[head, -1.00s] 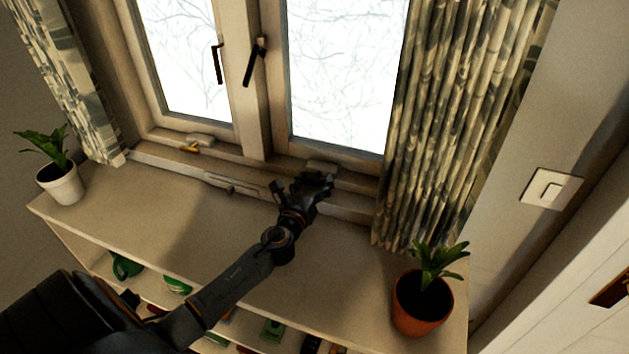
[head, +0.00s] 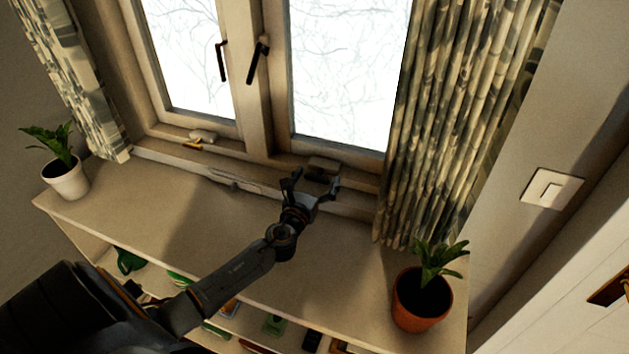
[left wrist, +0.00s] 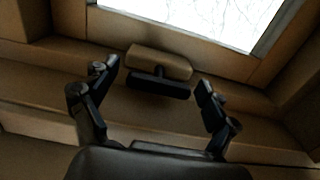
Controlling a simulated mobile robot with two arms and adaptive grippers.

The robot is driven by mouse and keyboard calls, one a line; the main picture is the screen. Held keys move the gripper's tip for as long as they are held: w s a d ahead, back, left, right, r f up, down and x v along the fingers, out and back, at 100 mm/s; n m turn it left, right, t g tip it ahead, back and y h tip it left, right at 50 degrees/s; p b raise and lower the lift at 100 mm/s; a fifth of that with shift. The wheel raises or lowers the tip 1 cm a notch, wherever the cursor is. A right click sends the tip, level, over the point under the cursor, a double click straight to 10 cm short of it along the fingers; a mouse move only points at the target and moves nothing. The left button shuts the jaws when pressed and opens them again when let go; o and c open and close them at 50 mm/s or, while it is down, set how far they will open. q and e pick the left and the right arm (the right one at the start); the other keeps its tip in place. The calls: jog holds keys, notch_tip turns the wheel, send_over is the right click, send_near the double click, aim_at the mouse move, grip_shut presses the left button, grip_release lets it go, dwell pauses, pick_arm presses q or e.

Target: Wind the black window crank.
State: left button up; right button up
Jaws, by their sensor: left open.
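The black window crank (left wrist: 158,85) shows in the left wrist view as a dark bar on a short stem. It sits on a beige housing (left wrist: 160,62) at the foot of the right window pane. My left gripper (head: 316,180) is open just in front of it. In the left wrist view its two fingers (left wrist: 156,77) stand apart, to the left and right of the crank, with nothing visibly held. In the head view the crank is small and dark, so I cannot tell its angle there. My right gripper is not in view.
Two black window handles (head: 257,62) hang above. A patterned curtain (head: 450,120) and a terracotta potted plant (head: 421,300) stand to the right; a white-potted plant (head: 67,180) stands at left. The shelf top (head: 150,195) between is mostly clear.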

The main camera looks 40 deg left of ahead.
pick_arm(q)
jog(key=v, duration=1.2)
